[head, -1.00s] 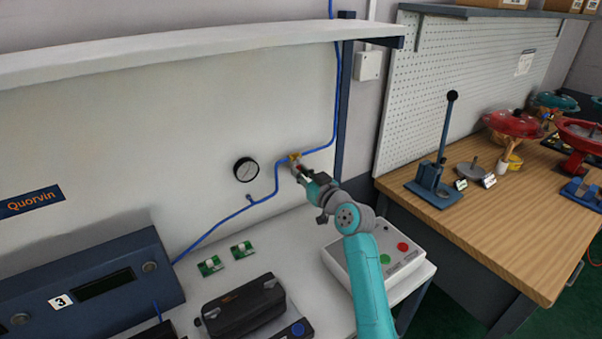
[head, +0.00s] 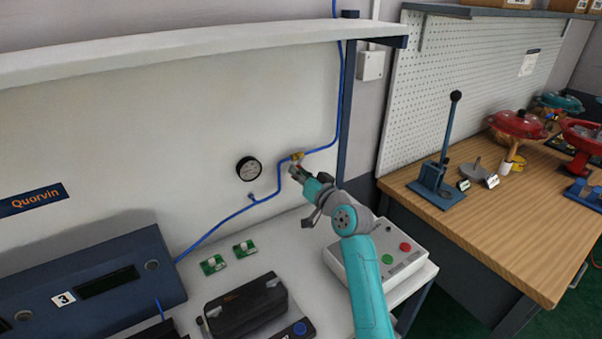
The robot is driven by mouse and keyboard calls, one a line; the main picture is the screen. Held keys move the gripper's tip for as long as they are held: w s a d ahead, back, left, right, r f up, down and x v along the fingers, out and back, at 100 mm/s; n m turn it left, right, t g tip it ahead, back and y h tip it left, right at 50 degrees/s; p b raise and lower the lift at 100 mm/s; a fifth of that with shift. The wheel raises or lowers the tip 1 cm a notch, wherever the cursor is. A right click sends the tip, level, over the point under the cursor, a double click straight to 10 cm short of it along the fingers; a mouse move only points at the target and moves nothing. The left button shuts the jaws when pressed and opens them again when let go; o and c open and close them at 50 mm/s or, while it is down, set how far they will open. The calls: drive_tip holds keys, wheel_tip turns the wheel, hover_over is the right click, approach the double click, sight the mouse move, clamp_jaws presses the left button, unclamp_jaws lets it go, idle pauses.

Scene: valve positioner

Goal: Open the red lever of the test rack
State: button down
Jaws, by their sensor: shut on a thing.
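The test rack's brass-yellow valve (head: 297,157) sits in the blue air line on the pale back panel, to the right of a round gauge (head: 249,168). My gripper (head: 294,170) is just below the valve, in front of the panel, and is shut on the red lever. The lever is mostly hidden by the fingers and very small here, so its exact angle cannot be told. The gauge's needle is too small to read.
A white shelf (head: 190,54) overhangs the panel. Below my gripper are a control box (head: 404,263) with green and red buttons, two small green boards and a black case (head: 248,308). A lever press (head: 440,165) stands on the wooden bench at right.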

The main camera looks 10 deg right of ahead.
drive_tip(key=shift+s+a+r+m, duration=0.1)
drive_tip(key=shift+a+m, duration=0.15)
drive_tip(key=shift+m, duration=0.75)
drive_tip(key=c, duration=1.1)
unclamp_jaws()
drive_tip(key=shift+c, duration=0.2)
drive_tip(key=v, duration=1.2)
drive_tip(key=shift+r, duration=0.1)
